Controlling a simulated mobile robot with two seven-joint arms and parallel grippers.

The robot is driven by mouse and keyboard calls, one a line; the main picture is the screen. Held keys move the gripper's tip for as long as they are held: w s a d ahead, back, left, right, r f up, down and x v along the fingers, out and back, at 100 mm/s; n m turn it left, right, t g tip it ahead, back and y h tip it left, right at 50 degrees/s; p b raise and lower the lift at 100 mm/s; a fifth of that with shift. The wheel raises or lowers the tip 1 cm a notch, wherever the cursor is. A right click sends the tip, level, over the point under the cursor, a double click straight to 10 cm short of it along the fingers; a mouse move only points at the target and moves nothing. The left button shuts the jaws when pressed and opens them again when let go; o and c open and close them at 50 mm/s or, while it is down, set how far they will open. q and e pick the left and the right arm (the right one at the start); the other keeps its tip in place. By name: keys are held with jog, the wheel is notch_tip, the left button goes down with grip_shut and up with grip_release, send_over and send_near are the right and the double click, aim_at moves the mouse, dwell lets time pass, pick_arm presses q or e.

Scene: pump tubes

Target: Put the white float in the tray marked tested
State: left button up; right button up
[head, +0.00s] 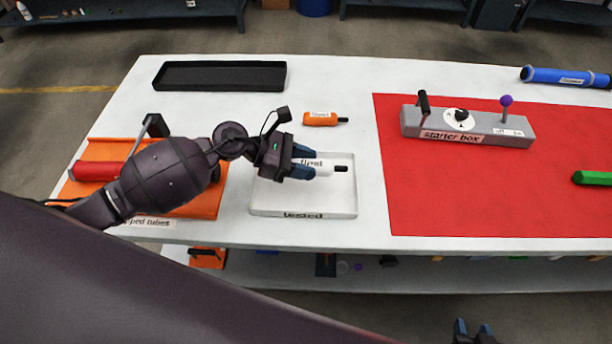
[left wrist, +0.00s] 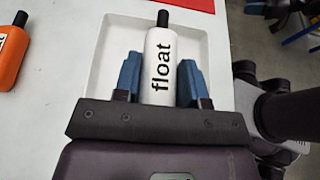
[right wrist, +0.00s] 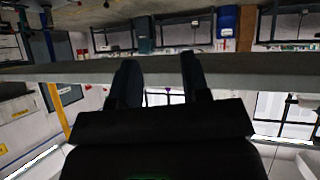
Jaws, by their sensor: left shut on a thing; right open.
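The white float (head: 325,166) is a small white cylinder with a black tip and the word "float". My left gripper (head: 303,162) is shut on it, and the fingers sit on both sides of it in the left wrist view (left wrist: 160,80). The float is over the white tray marked "tested" (head: 303,212); I cannot tell whether it touches the tray floor. The tray's white rim also shows in the left wrist view (left wrist: 90,62). My right gripper (head: 473,330) is open and empty, low at the front of the table; its fingers show in the right wrist view (right wrist: 160,80).
An orange float (head: 320,118) lies just behind the tray. An orange tray (head: 205,205) with a red tube (head: 95,171) is at left. A black tray (head: 220,76) is at the back. A starter box (head: 465,125) stands on a red mat (head: 480,200) at right.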

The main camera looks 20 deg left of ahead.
aim_at(305, 185)
pick_arm(q)
jog(key=shift+f+b, duration=0.4)
jog(key=shift+f, duration=2.1)
jog(key=shift+f, duration=0.15)
jog(key=o, duration=0.9)
jog(key=shift+r, duration=0.3)
jog(key=v, duration=1.2)
jog(key=shift+f+b, duration=0.2)
jog(key=shift+b, duration=0.1)
